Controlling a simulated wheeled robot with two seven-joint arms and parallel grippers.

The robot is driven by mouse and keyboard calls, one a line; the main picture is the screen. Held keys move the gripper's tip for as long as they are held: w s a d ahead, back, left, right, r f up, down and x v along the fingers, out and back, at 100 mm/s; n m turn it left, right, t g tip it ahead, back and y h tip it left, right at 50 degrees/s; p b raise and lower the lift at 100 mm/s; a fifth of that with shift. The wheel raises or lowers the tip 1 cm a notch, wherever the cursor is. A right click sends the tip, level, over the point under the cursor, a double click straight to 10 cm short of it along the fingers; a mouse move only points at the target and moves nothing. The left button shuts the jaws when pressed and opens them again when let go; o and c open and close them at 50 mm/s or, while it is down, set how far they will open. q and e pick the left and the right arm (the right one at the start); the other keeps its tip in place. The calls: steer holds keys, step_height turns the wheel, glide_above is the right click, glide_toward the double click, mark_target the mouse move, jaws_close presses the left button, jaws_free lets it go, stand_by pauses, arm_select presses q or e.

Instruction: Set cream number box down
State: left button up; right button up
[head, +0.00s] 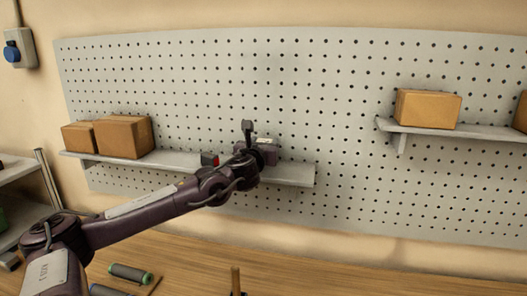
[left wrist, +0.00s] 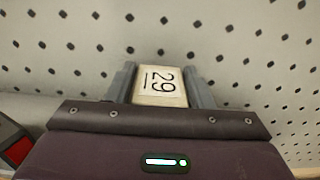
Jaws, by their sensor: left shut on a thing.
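In the head view my left gripper (head: 262,145) is in front of the pegboard, at the grey shelf (head: 295,174) on the left. A small part of the box (head: 264,141) shows there; the rest is hidden by the gripper. I cannot tell whether the box touches the shelf. My right gripper is not in view.
A red and dark object (head: 209,160) is on the shelf just left of my gripper. Cardboard boxes (head: 124,137) stand at the shelf's left end. Another cardboard box (head: 428,109) is on the right shelf (head: 460,133). The left shelf's right end is bare. Green-ended rollers (head: 130,273) lie on the wooden bench below.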

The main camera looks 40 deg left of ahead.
arm_select(q)
step_height(320, 180, down, 3)
steer(key=shift+r, duration=0.15)
steer(key=o, duration=1)
